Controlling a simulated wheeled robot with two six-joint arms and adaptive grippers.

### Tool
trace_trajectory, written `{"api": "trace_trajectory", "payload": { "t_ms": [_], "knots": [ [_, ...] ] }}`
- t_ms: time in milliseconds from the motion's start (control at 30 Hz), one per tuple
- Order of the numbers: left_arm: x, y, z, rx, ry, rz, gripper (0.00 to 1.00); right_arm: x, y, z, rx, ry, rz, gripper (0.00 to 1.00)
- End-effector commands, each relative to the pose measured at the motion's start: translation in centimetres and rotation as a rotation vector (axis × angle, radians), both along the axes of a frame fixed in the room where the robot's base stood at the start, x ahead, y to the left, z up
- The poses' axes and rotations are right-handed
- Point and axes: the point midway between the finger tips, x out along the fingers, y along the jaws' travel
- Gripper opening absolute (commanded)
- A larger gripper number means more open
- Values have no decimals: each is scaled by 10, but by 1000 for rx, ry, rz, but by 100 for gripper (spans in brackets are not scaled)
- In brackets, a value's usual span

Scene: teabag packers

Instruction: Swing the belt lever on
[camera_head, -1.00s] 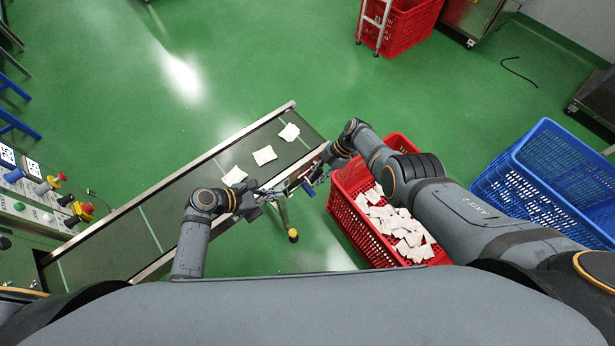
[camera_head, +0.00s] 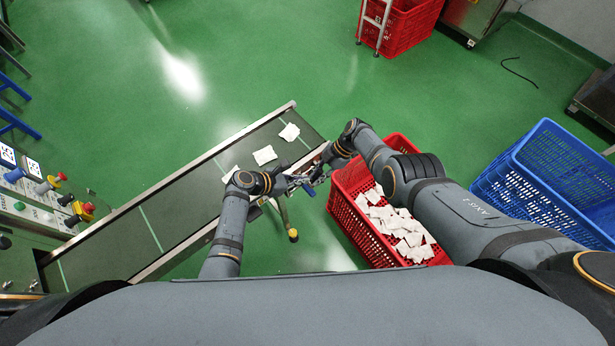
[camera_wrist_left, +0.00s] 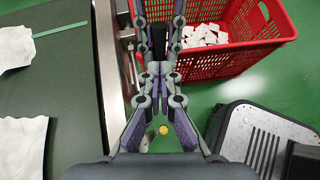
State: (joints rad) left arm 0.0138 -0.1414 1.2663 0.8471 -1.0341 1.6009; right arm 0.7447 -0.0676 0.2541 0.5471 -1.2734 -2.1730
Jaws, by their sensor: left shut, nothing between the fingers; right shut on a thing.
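The conveyor belt (camera_head: 165,208) runs diagonally, with white teabags (camera_head: 265,155) on its far end. The belt lever (camera_head: 309,189), a small blue handle, is at the belt's near-right edge, largely hidden among the grippers. My left gripper (camera_head: 290,184) is beside it, over the belt's edge, shut and empty. In the left wrist view its fingers (camera_wrist_left: 158,45) are close together, beside the metal rail (camera_wrist_left: 110,75). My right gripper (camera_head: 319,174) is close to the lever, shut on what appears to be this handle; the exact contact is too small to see.
A red crate (camera_head: 343,212) of teabags stands right of the belt, under my right arm. A blue crate (camera_head: 555,180) is farther right. A control panel (camera_head: 30,205) with coloured knobs is at left. A yellow-tipped stand foot (camera_head: 293,236) shows below the belt.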

Motion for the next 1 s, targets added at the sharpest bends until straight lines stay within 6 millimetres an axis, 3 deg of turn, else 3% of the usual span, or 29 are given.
{"api": "trace_trajectory", "payload": {
  "t_ms": [200, 967, 1000],
  "knots": [
    [9, -20, -8, -1, 0, 1, 0, -2, -1, -2, -3, 4, 1, 0],
    [16, -35, -12, -3, -1, 1, 0, -3, 1, -1, 2, 7, 4, 0],
    [16, -35, -12, -3, -1, 1, 0, -3, 2, -1, 2, 7, 4, 22]
  ]
}}
